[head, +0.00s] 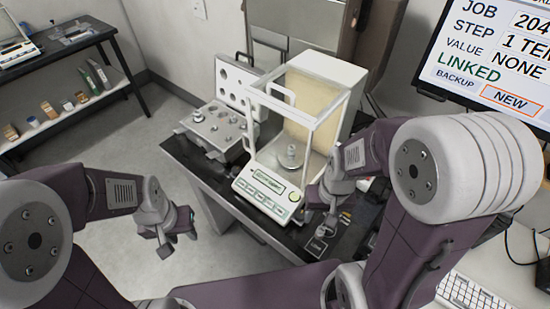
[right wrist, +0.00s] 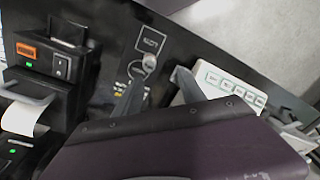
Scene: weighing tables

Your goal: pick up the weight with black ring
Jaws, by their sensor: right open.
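A small metal weight (right wrist: 149,62) stands on the dark table top at a printed square, in the right wrist view; I cannot make out a black ring on it. My right gripper (right wrist: 158,92) is open, its fingers apart and pointing toward this weight, with nothing between them. In the head view my right gripper (head: 322,204) hangs just right of the balance's front panel. Another metal weight (head: 290,157) stands on the pan inside the balance (head: 262,192); its ring, if any, is too small to see. My left gripper (head: 175,230) is open and empty over the floor, left of the table.
An open weight box (head: 205,132) with several metal weights stands left of the balance. A monitor (head: 490,60) and keyboard (head: 468,293) are at the right. The right wrist view shows a printer with paper (right wrist: 20,118) beside the marked area. A shelf (head: 75,110) stands far left.

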